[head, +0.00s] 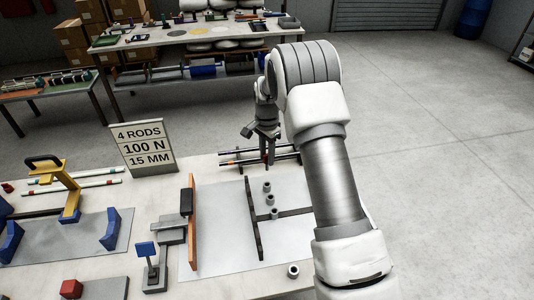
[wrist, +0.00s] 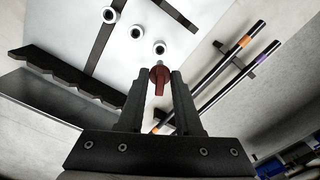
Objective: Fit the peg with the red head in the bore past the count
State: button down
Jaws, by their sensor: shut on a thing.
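My gripper (head: 265,153) reaches down over the far part of the table. In the wrist view its two fingers (wrist: 161,78) are shut on the red-headed peg (wrist: 160,80). The red head shows between the fingertips; how much shank is below it is hidden. The sign (head: 142,147) reads "4 RODS, 100 N, 15 MM". An upright orange-brown board (head: 191,222) stands edge-on left of the gripper, and I cannot make out any bores in it. Open-topped grey collars (head: 270,199) stand on the pale plate; three of them (wrist: 136,32) show ahead of the peg.
A long dark notched bar (head: 253,218) stands on the pale plate (head: 222,205). Dark rods with orange and purple bands (wrist: 243,42) lie on supports beside the gripper. A yellow-framed tool (head: 72,190), blue blocks (head: 110,229) and a red cube (head: 71,288) are at the left.

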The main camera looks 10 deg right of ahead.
aim_at(267, 170)
jog(key=shift+f+b, duration=1.95)
jog(key=shift+f, duration=0.95)
jog(key=shift+f+b, duration=1.4)
jog(key=shift+f, duration=0.45)
jog(key=c, duration=0.5)
grip_release()
notch_tip(267, 170, up, 18)
jog(key=shift+f+p, duration=0.25)
jog(key=shift+p, duration=0.15)
